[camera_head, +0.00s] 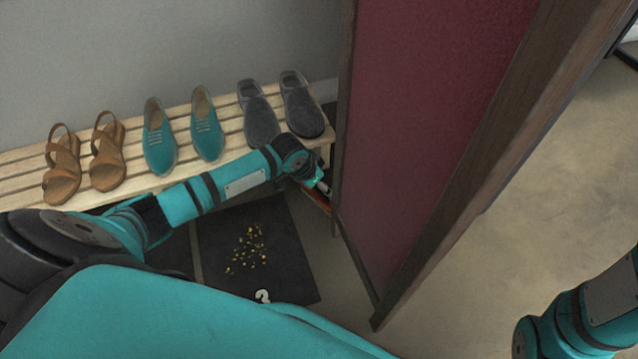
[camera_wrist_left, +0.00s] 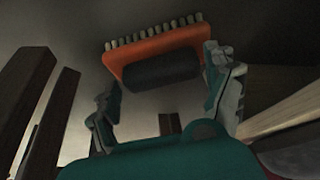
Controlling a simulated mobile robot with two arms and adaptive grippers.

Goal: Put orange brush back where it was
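The orange brush (camera_wrist_left: 150,52) has a row of pale bristles and a dark rounded part. In the left wrist view it sits between the fingertips of my left gripper (camera_wrist_left: 161,68), which are against its two ends. The bristles point away from the gripper. In the head view my left gripper (camera_head: 323,187) is low at the right end of the shoe bench, beside the red panel. A strip of the orange brush (camera_head: 318,200) shows just below it, partly hidden. My right gripper is out of view; only part of that arm shows at the lower right.
The slatted wooden bench (camera_head: 22,172) carries brown sandals (camera_head: 107,160), teal shoes (camera_head: 207,125) and dark grey shoes (camera_head: 260,115). A dark mat (camera_head: 290,265) with scattered yellow bits lies below. The tall red panel (camera_head: 430,110) with a wooden frame stands close right of my left gripper.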

